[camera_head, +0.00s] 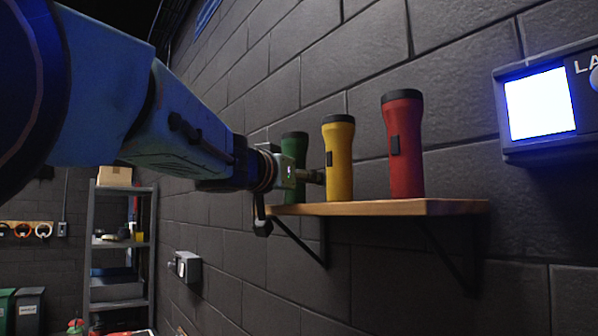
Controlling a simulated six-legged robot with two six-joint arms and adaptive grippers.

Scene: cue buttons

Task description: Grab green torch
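The green torch (294,147) stands upright at the left end of a wooden wall shelf (400,207). Its black cap and upper body show, while much of its lower body is hidden by my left gripper. A yellow torch (339,160) stands to its right, and a red torch (404,150) stands further right. My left gripper (290,202) is in front of the green torch, at the left end of the shelf. Its fingers look spread, one hanging low at the left and one reaching right towards the yellow torch. Contact with the green torch cannot be told. My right gripper is out of view.
A wall unit with a lit screen (540,104) is at the right. Dark brackets support the shelf against the grey block wall. A metal rack (120,240) stands at the back left, and a small wall box (186,267) is below my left arm.

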